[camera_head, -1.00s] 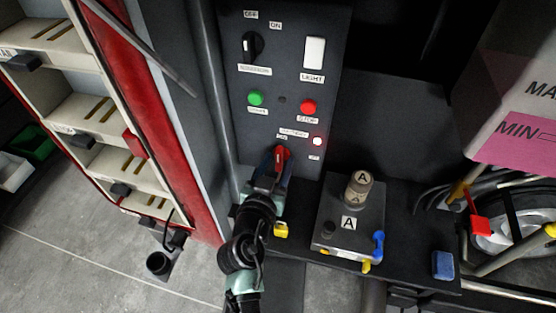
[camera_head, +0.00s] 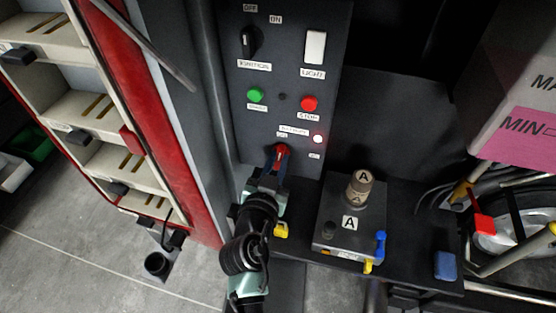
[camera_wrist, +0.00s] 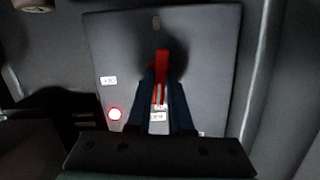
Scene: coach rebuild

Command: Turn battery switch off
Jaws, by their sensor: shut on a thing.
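The red battery switch (camera_head: 281,151) sits low on the dark control panel, under a small label that seems to read battery. My gripper (camera_head: 279,163) reaches up to it from below. In the wrist view the red handle (camera_wrist: 162,60) stands upright between the two dark fingers (camera_wrist: 162,82), which are shut on it. The fingers hide parts of the handle and its base. A lamp (camera_head: 318,139) right of the switch glows white with a red rim, and it also shows in the wrist view (camera_wrist: 115,114).
Above are the ignition knob (camera_head: 248,42), a white light switch (camera_head: 315,47), a green button (camera_head: 256,95) and a red stop button (camera_head: 309,104). A grey box (camera_head: 345,222) marked A stands close on the right. A red-edged shelf unit (camera_head: 150,130) is left.

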